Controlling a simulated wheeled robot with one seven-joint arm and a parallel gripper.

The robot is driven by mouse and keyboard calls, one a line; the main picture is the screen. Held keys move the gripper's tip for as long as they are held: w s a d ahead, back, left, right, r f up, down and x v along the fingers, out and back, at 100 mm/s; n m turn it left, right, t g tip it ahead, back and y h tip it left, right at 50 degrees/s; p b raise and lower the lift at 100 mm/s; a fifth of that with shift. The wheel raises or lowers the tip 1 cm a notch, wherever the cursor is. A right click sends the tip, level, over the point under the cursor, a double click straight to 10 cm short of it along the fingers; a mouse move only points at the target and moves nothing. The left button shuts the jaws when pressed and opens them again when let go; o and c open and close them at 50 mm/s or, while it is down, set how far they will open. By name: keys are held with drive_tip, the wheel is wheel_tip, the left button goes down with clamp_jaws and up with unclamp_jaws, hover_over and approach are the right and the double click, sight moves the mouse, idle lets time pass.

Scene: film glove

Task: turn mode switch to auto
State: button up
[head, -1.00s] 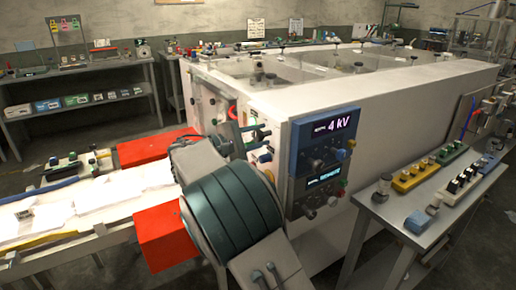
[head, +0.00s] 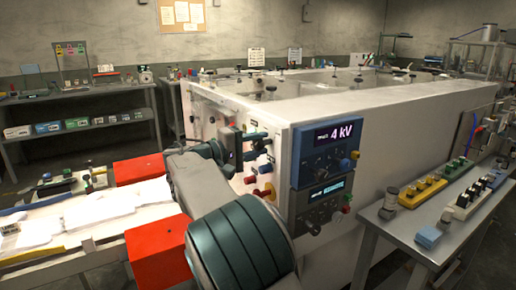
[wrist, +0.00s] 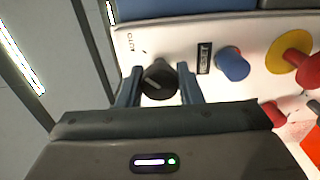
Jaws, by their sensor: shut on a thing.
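The mode switch (wrist: 160,80) is a round black knob with a pale pointer line on the white panel (wrist: 198,30), in the wrist view. The word AUTO is printed upside down to the left of the knob. The blue fingers of my gripper (wrist: 160,92) stand on either side of the knob and are shut on it. In the head view my gripper (head: 258,146) is at the left-hand face of the white machine (head: 410,110). The knob is too small and covered to make out there.
Beside the knob are a blue button (wrist: 232,65) marked RESET and a red button (wrist: 295,68) on a yellow ring. A blue display box (head: 325,150) reading 4 kV is close to my arm. Red blocks (head: 158,243) flank the belt at left. A side table (head: 425,215) stands right.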

idle(0.3)
drive_tip(key=o, duration=1)
drive_tip(key=shift+c, duration=0.2)
drive_tip(key=shift+a, duration=0.1)
drive_tip(key=v, duration=1.3)
drive_tip(key=shift+s+a+p, duration=0.25)
drive_tip(key=shift+p, duration=0.1)
